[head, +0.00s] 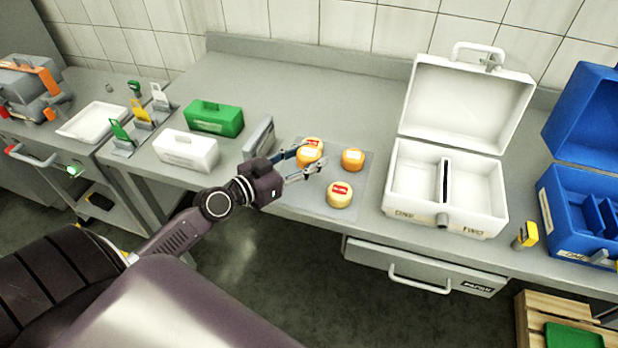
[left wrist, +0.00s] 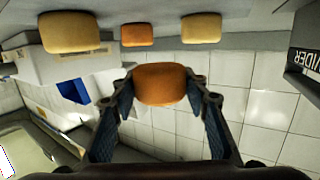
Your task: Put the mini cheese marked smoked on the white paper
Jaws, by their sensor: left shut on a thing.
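My left gripper (head: 305,164) is shut on an orange mini cheese (head: 309,160), which shows between the two fingers in the left wrist view (left wrist: 160,84). It seems held above the grey mat (head: 300,200). A pale yellow cheese (head: 313,143) with a red label is partly hidden behind it. Another orange cheese (head: 352,159) and a pale yellow cheese with a red label (head: 340,195) sit on the mat to the right. The label words are too small to read. I make out no white paper. My right gripper is not in view.
An open white case (head: 392,190) with two compartments stands right of the mat, then a blue case (head: 575,240). At left are a grey upright piece (head: 258,138), a white box (head: 186,152), a green box (head: 214,118) and a white tray (head: 70,130). The counter behind is clear.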

